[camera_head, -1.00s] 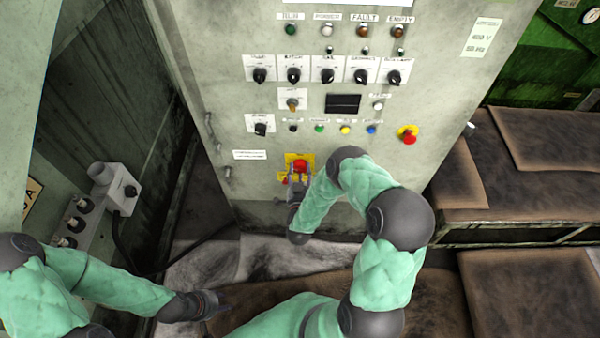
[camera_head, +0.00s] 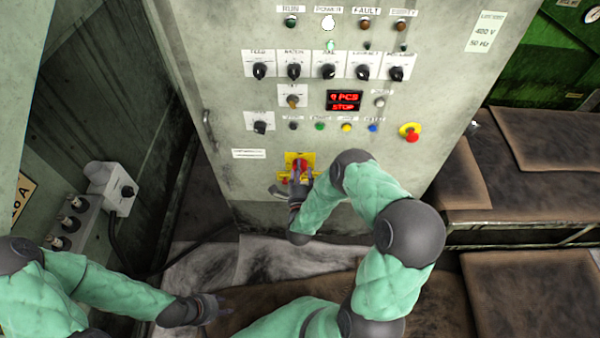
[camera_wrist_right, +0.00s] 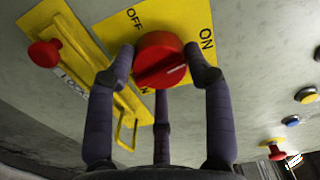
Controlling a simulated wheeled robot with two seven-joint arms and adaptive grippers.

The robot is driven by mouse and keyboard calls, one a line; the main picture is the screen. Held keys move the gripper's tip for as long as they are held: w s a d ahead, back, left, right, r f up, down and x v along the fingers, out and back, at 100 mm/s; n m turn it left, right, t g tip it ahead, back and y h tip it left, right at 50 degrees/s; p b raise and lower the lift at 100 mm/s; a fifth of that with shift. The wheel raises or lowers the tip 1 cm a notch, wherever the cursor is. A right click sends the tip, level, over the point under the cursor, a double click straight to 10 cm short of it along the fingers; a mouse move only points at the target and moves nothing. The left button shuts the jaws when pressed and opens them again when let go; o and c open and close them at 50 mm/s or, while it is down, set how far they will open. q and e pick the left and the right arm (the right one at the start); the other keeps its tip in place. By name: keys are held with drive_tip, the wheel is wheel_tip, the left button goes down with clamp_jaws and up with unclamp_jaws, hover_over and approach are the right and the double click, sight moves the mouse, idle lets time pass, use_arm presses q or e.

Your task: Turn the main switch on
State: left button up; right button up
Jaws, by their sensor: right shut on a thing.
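The main switch is a red rotary knob (camera_wrist_right: 160,60) on a yellow plate (camera_wrist_right: 204,22) marked OFF and ON, low on the grey control cabinet. In the head view the red knob (camera_head: 301,166) shows just above my right gripper (camera_head: 301,182). In the right wrist view my right gripper (camera_wrist_right: 163,62) has its fingers closed around the knob's sides. The knob's ridge is slanted, rising toward the ON side. My left gripper (camera_head: 215,304) hangs low at the left, away from the cabinet; its fingers are too dark and small to read.
The lit display (camera_head: 344,101) reads PCS and STOP. The white POWER lamp (camera_head: 328,22) glows. A red emergency button (camera_head: 411,133) sits at the panel's right. A yellow lock bracket (camera_wrist_right: 80,60) with a red knob lies beside the switch. A grey socket box (camera_head: 112,188) stands left.

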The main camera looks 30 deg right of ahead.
drive_tip(key=shift+w+d+r+m, duration=0.1)
drive_tip(key=shift+d+r+m, duration=0.15)
drive_tip(key=shift+m, duration=0.35)
drive_tip(key=shift+w+d+r+m, duration=0.1)
drive_tip(key=shift+d+m, duration=0.1)
drive_tip(key=shift+m, duration=0.4)
drive_tip(key=shift+s+h, duration=0.1)
drive_tip(key=shift+h, duration=0.3)
drive_tip(key=o, duration=1)
drive_tip(key=shift+c, duration=0.2)
drive_tip(key=shift+o, duration=0.7)
drive_tip(key=shift+s+d+f, duration=0.1)
drive_tip(key=shift+f, duration=0.05)
drive_tip(key=shift+a+f, duration=0.15)
drive_tip(key=shift+a, duration=0.1)
drive_tip(key=shift+s+a, duration=0.25)
drive_tip(key=shift+s, duration=0.1)
drive_tip(key=v, duration=1.1)
